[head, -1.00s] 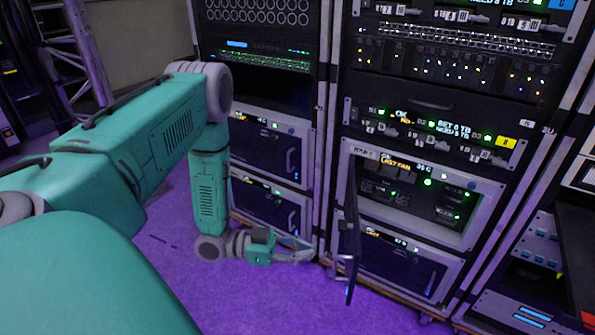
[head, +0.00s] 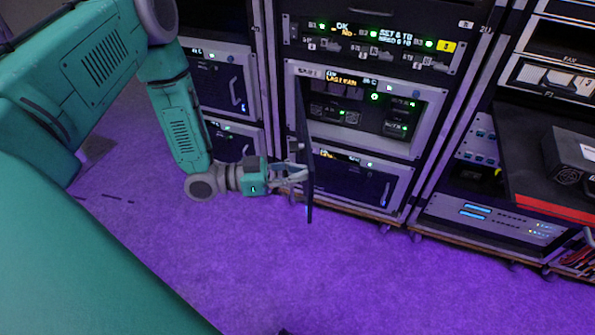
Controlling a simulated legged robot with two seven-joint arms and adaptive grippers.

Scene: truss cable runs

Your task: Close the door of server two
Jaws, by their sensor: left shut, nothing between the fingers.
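The dark server door (head: 310,198) stands open, seen nearly edge-on. It swings out from the left side of the upper server bay (head: 290,75) in the middle rack. The bay's open front shows small screens and green lights inside; I cannot read its number clearly. My left gripper (head: 302,174) is shut and empty, at the left face of the door near its lower part. The fingertips look very close to the door or touching it; I cannot tell which. My right gripper is out of view.
Below the open bay is a closed server front (head: 355,184). The left rack has closed server doors (head: 218,84). At right, a dark shelf (head: 520,150) with a red edge holds a black box (head: 575,158). The purple floor in front is clear.

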